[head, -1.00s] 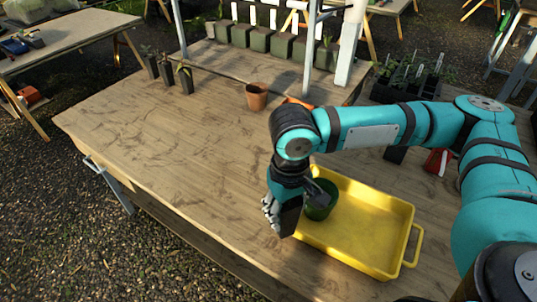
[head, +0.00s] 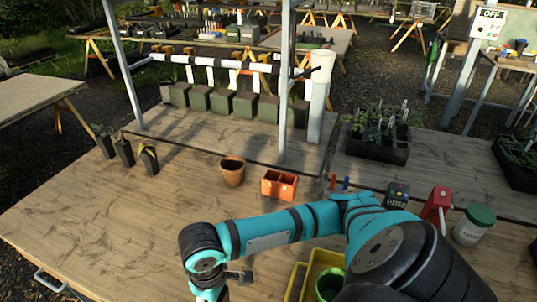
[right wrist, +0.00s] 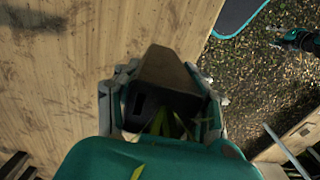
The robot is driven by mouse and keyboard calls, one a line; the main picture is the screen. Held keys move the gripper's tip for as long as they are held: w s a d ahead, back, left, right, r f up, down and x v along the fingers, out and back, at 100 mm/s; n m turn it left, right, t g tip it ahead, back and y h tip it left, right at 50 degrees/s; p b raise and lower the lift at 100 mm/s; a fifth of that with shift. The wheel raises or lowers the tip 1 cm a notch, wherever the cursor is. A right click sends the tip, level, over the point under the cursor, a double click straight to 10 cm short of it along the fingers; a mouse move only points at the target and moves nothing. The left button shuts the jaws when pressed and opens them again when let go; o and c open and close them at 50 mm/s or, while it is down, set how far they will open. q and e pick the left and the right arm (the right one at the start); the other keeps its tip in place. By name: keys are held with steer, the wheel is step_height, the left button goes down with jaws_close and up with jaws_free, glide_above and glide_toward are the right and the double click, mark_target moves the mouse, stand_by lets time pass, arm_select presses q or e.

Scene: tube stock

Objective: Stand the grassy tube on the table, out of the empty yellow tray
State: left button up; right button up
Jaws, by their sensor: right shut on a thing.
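In the right wrist view my right gripper (right wrist: 160,100) is shut on a dark square tube (right wrist: 168,70) with long green, grassy leaves (right wrist: 165,124). The tube lies between the two fingers, over the wooden table; whether its base touches the table I cannot tell. In the head view my right arm reaches in from the right and its gripper is cut off by the bottom edge. The yellow tray (head: 290,284) shows only partly at the bottom, with a green pot (head: 328,284) in it or over it. My left gripper is not in view.
Several dark tubes with plants (head: 148,160) stand at the table's left rear. A terracotta pot (head: 233,172) and an orange square pot (head: 279,185) stand mid-table. A red-and-white device (head: 437,203) and a green-lidded jar (head: 475,222) stand right. The left tabletop is clear.

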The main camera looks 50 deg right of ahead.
steer(key=shift+w, duration=0.15)
steer(key=w+d+f+p, duration=0.1)
steer(key=w, duration=0.4)
steer(key=w+d+f+p, duration=0.1)
steer(key=w+d, duration=0.1)
steer(key=w, duration=0.3)
steer(key=w+d+f+p, duration=0.1)
steer(key=w+d+f, duration=0.1)
steer(key=w, duration=0.3)
steer(key=shift+d+p, duration=0.2)
steer(key=shift+p, duration=0.15)
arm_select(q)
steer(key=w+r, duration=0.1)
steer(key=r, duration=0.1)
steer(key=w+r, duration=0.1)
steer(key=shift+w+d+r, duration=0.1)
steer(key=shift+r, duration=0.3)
arm_select(e)
steer(key=shift+f, duration=0.55)
steer(key=shift+f, duration=0.1)
steer(key=o, duration=1.3)
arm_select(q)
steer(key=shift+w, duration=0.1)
